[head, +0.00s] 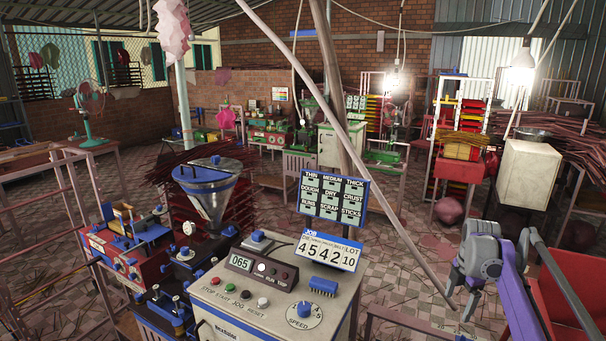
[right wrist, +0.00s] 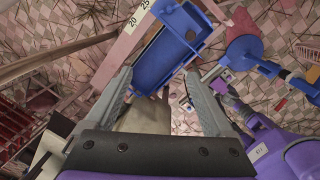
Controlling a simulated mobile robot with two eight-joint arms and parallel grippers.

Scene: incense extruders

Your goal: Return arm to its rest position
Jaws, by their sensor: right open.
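My right arm (head: 490,262), purple and grey, is folded at the lower right of the head view, to the right of the control cabinet. My right gripper (right wrist: 160,88) shows in the right wrist view with its two grey fingers spread apart. Nothing is held between them. Below it are the patterned floor and a pale block-like shape that I cannot identify. My left arm and gripper are not in view.
The control cabinet (head: 265,308) has buttons, a dial and a number sign (head: 328,251). A steel hopper (head: 211,190) stands behind it. A red chair-like thing (head: 565,290) is at the far right. A blue trough (right wrist: 178,42) lies beyond my fingers, beside a strip marked 20 and 25.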

